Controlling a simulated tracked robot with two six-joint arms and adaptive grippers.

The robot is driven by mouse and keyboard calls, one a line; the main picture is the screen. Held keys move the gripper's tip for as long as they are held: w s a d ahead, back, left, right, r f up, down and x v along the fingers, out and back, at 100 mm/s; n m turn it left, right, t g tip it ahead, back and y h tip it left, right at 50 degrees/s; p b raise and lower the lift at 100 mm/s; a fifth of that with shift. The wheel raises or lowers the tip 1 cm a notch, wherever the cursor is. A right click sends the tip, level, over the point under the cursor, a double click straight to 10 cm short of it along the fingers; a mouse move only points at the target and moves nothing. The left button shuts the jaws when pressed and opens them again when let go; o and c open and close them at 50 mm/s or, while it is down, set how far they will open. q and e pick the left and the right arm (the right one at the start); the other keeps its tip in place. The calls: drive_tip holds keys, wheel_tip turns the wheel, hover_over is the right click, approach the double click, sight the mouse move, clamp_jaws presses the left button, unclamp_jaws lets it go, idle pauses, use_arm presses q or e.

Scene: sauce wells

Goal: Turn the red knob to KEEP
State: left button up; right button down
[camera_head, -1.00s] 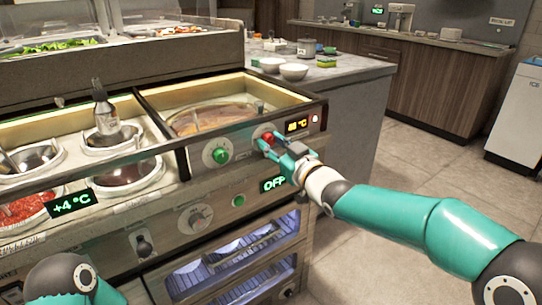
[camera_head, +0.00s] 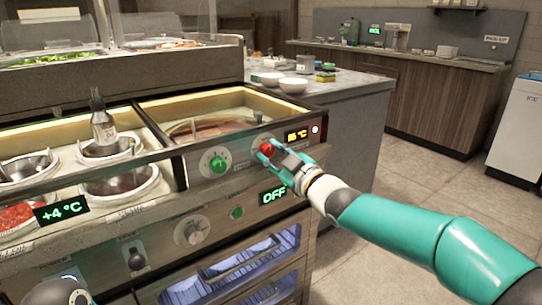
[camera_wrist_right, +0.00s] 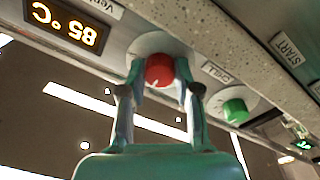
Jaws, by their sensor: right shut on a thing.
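The red knob (camera_head: 267,147) sits on a pale round dial at the right end of the counter's front panel. My right gripper (camera_head: 270,155) has its teal fingers closed around it. In the right wrist view the red knob (camera_wrist_right: 159,70) lies between the two fingers, one on each side, with a small white mark near its lower edge. Lettering beside its dial is partly cut off, and I cannot read KEEP. Only a piece of my left arm shows at the bottom left; its gripper is out of view.
A green knob (camera_head: 218,164) is left of the red one, and a temperature display (camera_head: 298,135) is right of it. Below are an OFF display (camera_head: 273,196) and a grey dial (camera_head: 192,230). Sauce wells and a bottle (camera_head: 103,122) are at left. Floor at right is open.

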drive_tip(key=shift+s+a+f, duration=0.1)
drive_tip(key=shift+a+f, duration=0.05)
drive_tip(key=shift+f, duration=0.05)
drive_tip(key=c, duration=0.8)
unclamp_jaws()
drive_tip(key=shift+r, duration=0.1)
drive_tip(key=v, duration=1.2)
